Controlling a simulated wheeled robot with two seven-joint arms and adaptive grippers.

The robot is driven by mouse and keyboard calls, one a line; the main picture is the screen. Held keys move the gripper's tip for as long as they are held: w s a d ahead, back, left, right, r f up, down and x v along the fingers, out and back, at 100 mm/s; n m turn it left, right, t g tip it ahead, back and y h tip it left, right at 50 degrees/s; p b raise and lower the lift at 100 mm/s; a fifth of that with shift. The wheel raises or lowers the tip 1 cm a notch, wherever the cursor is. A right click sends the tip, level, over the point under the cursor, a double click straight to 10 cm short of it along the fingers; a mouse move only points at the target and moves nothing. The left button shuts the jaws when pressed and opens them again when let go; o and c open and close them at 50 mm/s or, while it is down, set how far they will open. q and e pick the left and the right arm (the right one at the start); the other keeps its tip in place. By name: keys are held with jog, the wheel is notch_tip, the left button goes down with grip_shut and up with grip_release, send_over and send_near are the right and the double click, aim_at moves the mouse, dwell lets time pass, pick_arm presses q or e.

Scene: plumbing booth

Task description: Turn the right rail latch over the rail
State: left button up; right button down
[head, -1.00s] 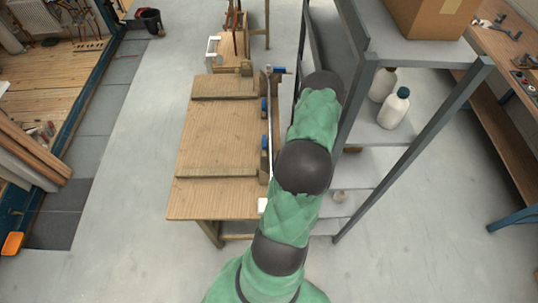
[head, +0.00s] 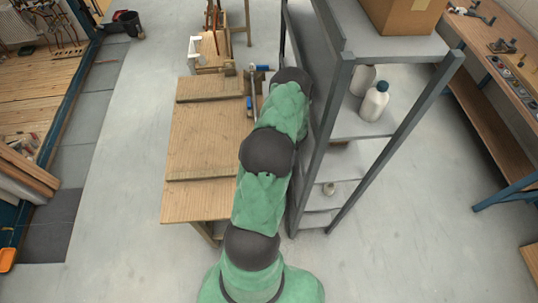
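The wooden bench (head: 205,140) stands in the middle of the head view, with a thin rail (head: 254,88) along its right edge. A blue latch-like part (head: 262,68) shows at the rail's far end, and another blue part (head: 249,102) shows lower beside my arm. The nearer stretch of the rail and anything on it are hidden behind my green arm. One arm of mine reaches up the picture over the bench's right edge. My other arm and gripper are not in view.
A grey metal shelf (head: 340,110) stands close on the right of my arm, with white bottles (head: 374,101) and a cardboard box (head: 405,12). A smaller wooden bench (head: 214,50) stands behind. The floor (head: 110,190) to the left is clear.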

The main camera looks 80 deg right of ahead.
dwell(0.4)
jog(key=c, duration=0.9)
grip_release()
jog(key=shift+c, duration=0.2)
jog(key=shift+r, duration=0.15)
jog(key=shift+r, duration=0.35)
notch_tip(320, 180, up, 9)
